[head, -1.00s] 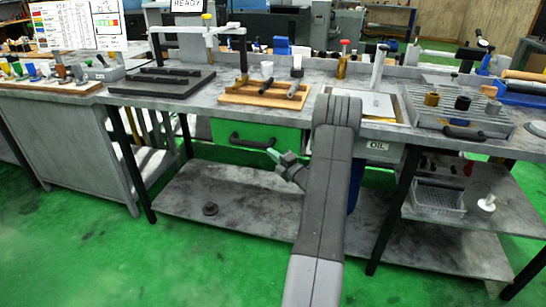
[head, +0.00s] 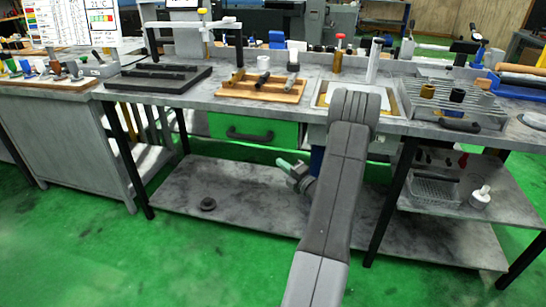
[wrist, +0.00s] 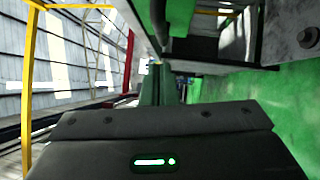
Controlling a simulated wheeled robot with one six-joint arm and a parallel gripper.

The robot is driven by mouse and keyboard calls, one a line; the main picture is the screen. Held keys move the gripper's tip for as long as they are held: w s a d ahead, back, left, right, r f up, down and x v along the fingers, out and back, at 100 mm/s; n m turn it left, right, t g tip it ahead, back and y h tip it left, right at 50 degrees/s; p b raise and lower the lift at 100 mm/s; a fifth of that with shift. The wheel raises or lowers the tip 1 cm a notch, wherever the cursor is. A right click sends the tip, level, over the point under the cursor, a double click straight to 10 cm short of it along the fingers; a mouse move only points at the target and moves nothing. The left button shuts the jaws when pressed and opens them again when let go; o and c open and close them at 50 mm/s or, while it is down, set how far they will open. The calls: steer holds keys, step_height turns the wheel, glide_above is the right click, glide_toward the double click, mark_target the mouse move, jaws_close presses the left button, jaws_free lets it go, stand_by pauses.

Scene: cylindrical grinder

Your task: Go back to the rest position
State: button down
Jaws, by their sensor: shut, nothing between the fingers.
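My arm reaches up from the bottom of the head view and bends in front of the bench. My gripper (head: 283,164), with green fingertips, hangs low to the left of my arm, in front of the space under the bench. It points left, toward the green drawer (head: 225,128), and looks apart from it. The fingers are shut with nothing between them. In the wrist view the dark gripper body (wrist: 155,140) fills the bottom and the green fingers (wrist: 160,88) show beyond it.
The bench holds a wooden tray (head: 228,91) with cylindrical parts, a dark plate (head: 130,80) and a ribbed grey tray (head: 490,119). A wire basket (head: 436,192) stands at right. The green floor in front is clear.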

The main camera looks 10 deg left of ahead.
steer(key=v, duration=0.3)
steer(key=shift+s+d, duration=0.25)
steer(key=shift+s, duration=0.1)
glide_toward(263, 142)
steer(key=s+a, duration=0.1)
steer(key=a, duration=0.2)
steer(key=w, duration=0.1)
steer(key=w+a, duration=0.1)
steer(key=w, duration=0.2)
steer(key=shift+w+a+r, duration=0.15)
steer(key=shift+w+r, duration=0.15)
steer(key=shift+r, duration=0.1)
steer(key=shift+s, duration=0.1)
